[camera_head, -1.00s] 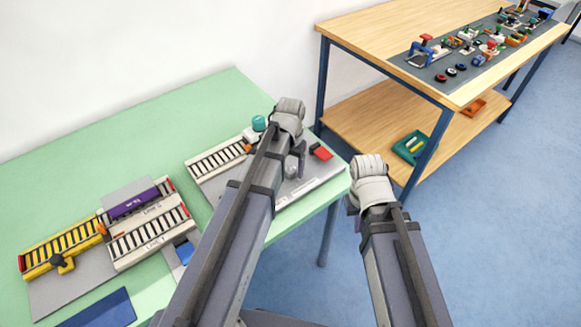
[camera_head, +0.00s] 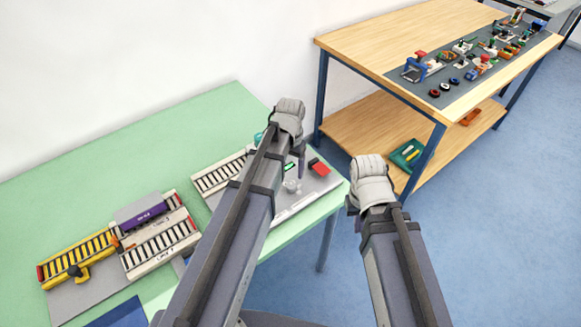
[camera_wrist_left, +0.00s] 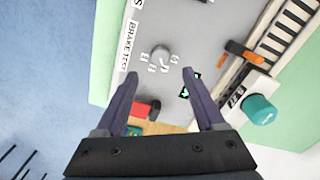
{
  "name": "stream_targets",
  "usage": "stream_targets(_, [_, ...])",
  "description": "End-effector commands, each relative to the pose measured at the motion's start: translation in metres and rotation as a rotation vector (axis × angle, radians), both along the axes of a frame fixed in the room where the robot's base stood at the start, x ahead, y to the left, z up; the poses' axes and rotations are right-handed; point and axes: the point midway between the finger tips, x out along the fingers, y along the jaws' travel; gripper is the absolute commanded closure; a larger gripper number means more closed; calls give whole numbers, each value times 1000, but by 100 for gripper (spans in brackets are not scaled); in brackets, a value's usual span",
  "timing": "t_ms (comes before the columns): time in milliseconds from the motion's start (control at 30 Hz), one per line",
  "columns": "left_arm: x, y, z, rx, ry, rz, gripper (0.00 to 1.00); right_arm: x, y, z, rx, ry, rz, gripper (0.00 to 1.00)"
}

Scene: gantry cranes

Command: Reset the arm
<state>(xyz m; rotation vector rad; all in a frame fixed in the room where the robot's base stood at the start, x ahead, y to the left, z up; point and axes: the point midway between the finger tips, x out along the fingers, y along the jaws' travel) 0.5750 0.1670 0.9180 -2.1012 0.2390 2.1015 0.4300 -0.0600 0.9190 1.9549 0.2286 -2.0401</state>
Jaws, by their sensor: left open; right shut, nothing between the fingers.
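My left arm reaches over the green table (camera_head: 90,165) in the head view. Its gripper (camera_head: 300,160) points down above a grey panel (camera_head: 318,186), partly hidden by my wrist. In the left wrist view the gripper (camera_wrist_left: 160,73) is open. Its fingers are apart, with nothing held between them. A grey knob (camera_wrist_left: 160,52) with small white labels around it shows beyond the fingertips. My right arm (camera_head: 373,180) is beside the table's right corner, and its fingers are hidden from the head view.
A wooden bench (camera_head: 375,40) stands behind; blue floor is open at right.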

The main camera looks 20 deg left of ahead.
Motion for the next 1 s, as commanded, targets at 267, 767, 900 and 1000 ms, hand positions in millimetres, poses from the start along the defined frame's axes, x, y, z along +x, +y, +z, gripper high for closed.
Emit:
stream_targets(267, [-29,-26,-1,15,9,-25,29,0,0,0,0,0,0,100])
stream_targets(767, [-146,-107,1,109,30,-105,29,0,0,-1,0,0,0,100])
stream_targets(900, [-145,-107,1,109,30,-103,29,0,0,-1,0,0,0,100])
stream_targets(1000, [-145,-107,1,109,30,-103,29,0,0,-1,0,0,0,100])
